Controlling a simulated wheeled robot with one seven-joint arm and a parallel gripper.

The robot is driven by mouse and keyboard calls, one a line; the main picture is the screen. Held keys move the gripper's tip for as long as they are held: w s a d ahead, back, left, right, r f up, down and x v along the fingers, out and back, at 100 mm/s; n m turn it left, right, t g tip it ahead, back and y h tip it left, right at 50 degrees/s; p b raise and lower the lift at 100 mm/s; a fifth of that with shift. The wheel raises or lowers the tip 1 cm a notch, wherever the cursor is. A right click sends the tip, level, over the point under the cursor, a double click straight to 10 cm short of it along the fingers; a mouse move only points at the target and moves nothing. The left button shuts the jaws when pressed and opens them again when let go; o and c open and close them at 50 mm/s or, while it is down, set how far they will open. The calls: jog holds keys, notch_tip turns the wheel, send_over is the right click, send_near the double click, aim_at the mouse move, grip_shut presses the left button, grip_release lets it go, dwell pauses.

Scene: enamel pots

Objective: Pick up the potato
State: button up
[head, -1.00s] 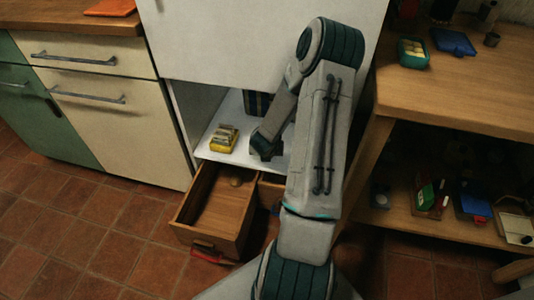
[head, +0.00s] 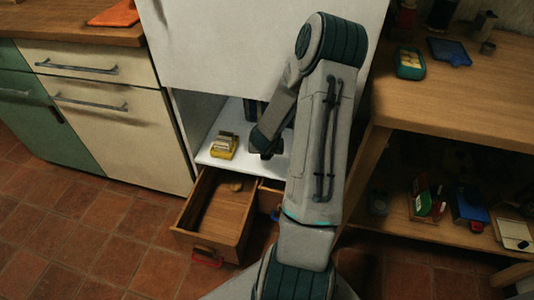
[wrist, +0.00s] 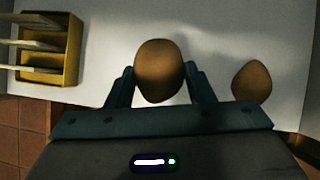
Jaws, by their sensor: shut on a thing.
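A brown, rounded potato (wrist: 158,70) sits between the two fingers of my gripper (wrist: 160,85) in the wrist view. The fingers touch it on its left and right sides, and the gripper is shut on it. A second brown, rounded thing like a potato (wrist: 251,82) lies just right of the right finger on the white surface. In the head view my gripper (head: 264,148) is over the white shelf (head: 218,163), partly hidden by my arm. The held potato cannot be seen there.
A yellow slatted holder (head: 223,146) stands on the shelf left of my gripper. Below is an open wooden drawer (head: 215,215) with a small brown thing (head: 236,187) inside. A white panel (head: 250,45) rises above the shelf opening. A wooden table (head: 460,110) is at the right.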

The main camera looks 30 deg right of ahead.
jog(key=s+d+r+p, duration=0.2)
jog(key=s+r, duration=0.5)
jog(key=s, duration=0.4)
jog(key=w+a+f+b, duration=0.3)
jog(key=a+f+b, duration=0.1)
jog(key=a, duration=0.4)
jog(key=w+a+f+b, duration=0.4)
jog(key=a+f+b, duration=0.1)
jog(key=a, duration=0.2)
jog(key=w+a+f+b, duration=0.4)
jog(key=a, duration=0.4)
jog(key=shift+a+f+b, duration=0.3)
jog(key=shift+f+b, duration=0.05)
jog(key=shift+b, duration=0.05)
jog(key=shift+w+d, duration=0.1)
jog(key=shift+d, duration=0.05)
jog(key=shift+w+d, duration=0.15)
jog(key=shift+w, duration=0.05)
jog(key=shift+f, duration=8.65)
